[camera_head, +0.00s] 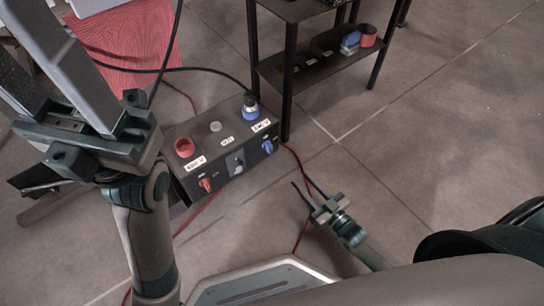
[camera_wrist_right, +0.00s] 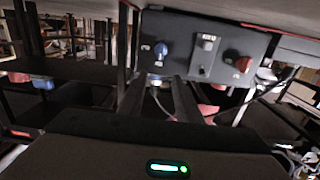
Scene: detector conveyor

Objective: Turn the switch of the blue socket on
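The dark socket box (camera_head: 225,138) stands on the floor at the centre left. My right gripper (camera_head: 302,184) is open and empty, right of and in front of the box, apart from the switch. In the right wrist view, the blue switch shows just beyond and between its fingertips. My left gripper (camera_head: 35,70) is open and empty, high at the left; its tips are partly cut off.
The box also bears a red socket (camera_head: 184,146), a red switch (camera_head: 206,184) and a middle switch (camera_head: 235,163). A black shelf (camera_head: 318,62) stands close behind, one leg beside the box's right end. Red cables lie on the floor. The floor at right is clear.

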